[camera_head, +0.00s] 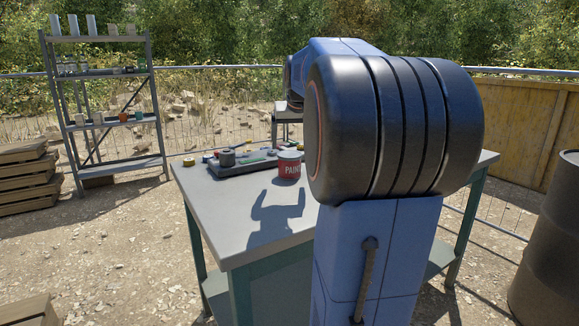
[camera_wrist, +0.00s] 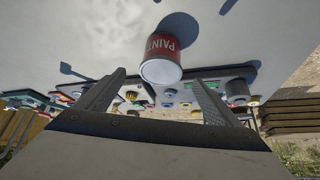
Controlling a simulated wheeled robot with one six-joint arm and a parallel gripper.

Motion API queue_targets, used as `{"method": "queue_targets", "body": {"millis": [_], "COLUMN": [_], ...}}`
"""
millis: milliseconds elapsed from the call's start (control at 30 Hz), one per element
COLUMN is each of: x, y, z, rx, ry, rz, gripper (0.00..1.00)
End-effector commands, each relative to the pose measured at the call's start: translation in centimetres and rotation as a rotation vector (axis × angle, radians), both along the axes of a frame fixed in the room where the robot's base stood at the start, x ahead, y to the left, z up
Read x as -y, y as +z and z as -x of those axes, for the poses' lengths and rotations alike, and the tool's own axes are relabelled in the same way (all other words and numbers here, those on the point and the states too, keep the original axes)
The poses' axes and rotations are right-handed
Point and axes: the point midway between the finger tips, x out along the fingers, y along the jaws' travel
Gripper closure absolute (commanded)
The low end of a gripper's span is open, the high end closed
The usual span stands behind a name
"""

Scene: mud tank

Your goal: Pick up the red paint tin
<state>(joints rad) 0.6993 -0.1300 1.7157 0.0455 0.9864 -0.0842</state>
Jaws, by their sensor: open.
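In the wrist view the tin (camera_wrist: 162,57) is upside down in the picture, at the upper middle. My gripper (camera_wrist: 158,77) is open and empty there, one finger on each side of the tin in the picture. I cannot tell the exact gap between the fingertips and the tin. In the head view my arm hides the gripper; a forked shadow falls on the table before the tin.
A yellow roll (camera_head: 189,162) lies on the table's left edge. A metal shelf (camera_head: 105,100) and stacked pallets (camera_head: 25,178) stand left; a dark barrel (camera_head: 555,240) stands right. The table's front left is clear.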

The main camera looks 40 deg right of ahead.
Motion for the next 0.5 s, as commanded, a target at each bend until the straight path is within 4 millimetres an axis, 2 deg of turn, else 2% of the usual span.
{"method": "queue_targets", "body": {"millis": [33,233,500], "x": [0.3,1.2,1.6], "y": [-0.9,-3.4,-4.5], "z": [-0.4,-1.7,-2.4], "rx": [-0.003,-0.002,-0.001], "ry": [0.000,0.000,0.001], "rz": [-0.002,-0.002,0.000], "gripper": [0.13,0.13,0.13]}}
